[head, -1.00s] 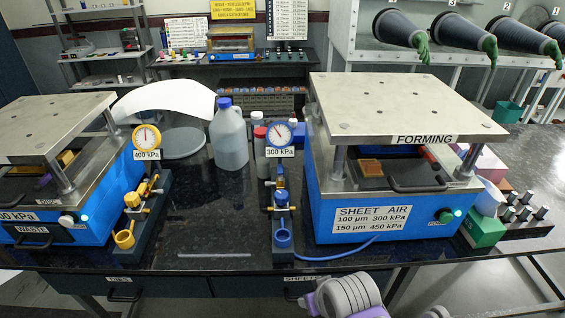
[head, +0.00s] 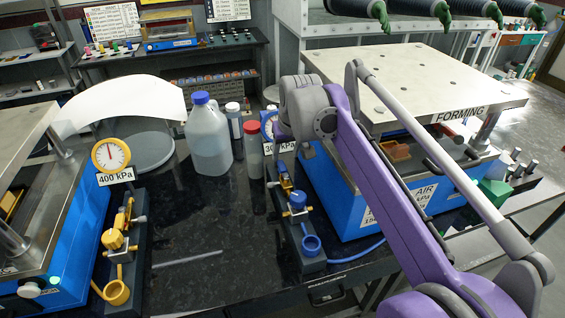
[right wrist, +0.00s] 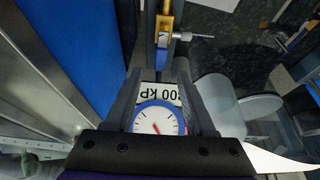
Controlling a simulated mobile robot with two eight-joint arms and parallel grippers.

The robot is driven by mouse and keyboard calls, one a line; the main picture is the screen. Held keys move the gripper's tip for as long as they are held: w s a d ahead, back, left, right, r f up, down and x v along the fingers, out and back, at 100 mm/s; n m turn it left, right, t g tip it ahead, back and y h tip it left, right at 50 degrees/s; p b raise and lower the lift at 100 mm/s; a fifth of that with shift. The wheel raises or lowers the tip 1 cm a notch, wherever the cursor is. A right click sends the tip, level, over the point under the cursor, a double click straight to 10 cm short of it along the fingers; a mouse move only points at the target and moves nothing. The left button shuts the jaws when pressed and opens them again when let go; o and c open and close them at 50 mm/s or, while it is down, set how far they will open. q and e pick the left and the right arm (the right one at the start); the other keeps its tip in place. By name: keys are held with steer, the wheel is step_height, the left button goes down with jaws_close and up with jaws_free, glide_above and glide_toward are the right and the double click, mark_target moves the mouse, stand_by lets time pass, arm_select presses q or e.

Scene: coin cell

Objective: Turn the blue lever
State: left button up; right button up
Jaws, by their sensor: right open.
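The blue lever (head: 285,181) is a small upright part on the brass fitting beside the right-hand blue machine, below its 300 kPa gauge. In the right wrist view a blue part that looks like the lever (right wrist: 161,60) lies just beyond the fingertips. My right gripper (right wrist: 160,76) is open and empty, its fingers on either side of the gauge (right wrist: 157,120) and its 300 kPa label. In the head view my right gripper (head: 308,150) is largely hidden behind my purple arm. Whether it touches anything cannot be told. My left gripper is not in view.
A blue knob (head: 298,200) and blue ring (head: 312,246) sit lower on the fitting. The forming machine (head: 410,75) stands right; a jug (head: 208,140) and bottles (head: 253,150) stand close left.

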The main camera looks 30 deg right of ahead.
mark_target(282, 165)
steer(key=x, duration=0.6)
steer(key=shift+w+f, duration=0.1)
steer(key=shift+w, duration=0.05)
jaws_close()
